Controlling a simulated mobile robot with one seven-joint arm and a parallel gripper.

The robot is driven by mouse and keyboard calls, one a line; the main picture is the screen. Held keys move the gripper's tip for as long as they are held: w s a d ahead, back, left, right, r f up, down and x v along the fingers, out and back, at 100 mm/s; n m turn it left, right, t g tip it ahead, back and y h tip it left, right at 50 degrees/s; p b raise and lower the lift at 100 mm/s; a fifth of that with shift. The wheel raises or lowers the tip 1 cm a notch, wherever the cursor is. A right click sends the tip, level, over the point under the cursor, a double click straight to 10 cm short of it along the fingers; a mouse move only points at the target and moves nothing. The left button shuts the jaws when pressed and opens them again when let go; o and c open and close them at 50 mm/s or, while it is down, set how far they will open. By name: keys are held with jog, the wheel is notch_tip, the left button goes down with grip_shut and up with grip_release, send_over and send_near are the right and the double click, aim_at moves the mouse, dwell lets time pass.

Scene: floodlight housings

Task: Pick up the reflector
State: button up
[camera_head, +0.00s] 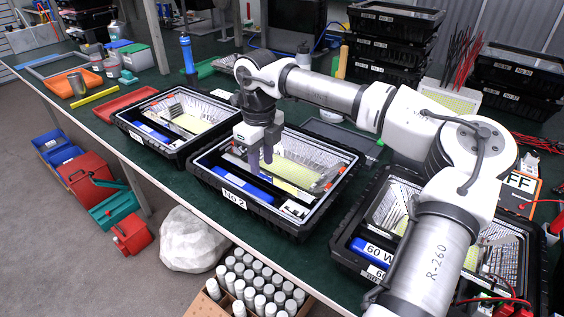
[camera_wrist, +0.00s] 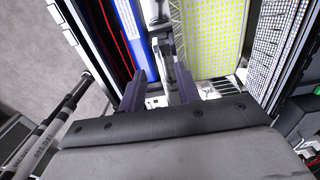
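My gripper (camera_head: 261,157) is over the middle housing, marked No.2 (camera_head: 233,197), with its fingers pointing down. In the wrist view its two dark fingers (camera_wrist: 158,92) stand apart, with a narrow grey-white part (camera_wrist: 162,50) visible between and beyond them. I cannot tell whether they touch it. Silver, faceted reflector surfaces (camera_head: 312,152) line the housing around a yellow LED panel (camera_head: 296,172). In the wrist view the reflector surface (camera_wrist: 275,35) shows right of the yellow panel (camera_wrist: 212,35). A blue bar (camera_wrist: 132,35) lies to the left. The arm hides part of the housing's far side.
Similar open housings stand at left (camera_head: 150,132) and at lower right (camera_head: 345,240), partly behind my arm. Stacked black crates (camera_head: 385,50) stand at the back. A red tray (camera_head: 125,103) and a blue bottle (camera_head: 187,55) are further left. Green table shows between the housings.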

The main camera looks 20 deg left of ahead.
jog(key=shift+f, duration=0.95)
grip_shut()
jog(key=shift+r, duration=0.1)
notch_tip(320, 180, up, 28)
jog(key=p, duration=0.8)
jog(key=shift+f, duration=0.25)
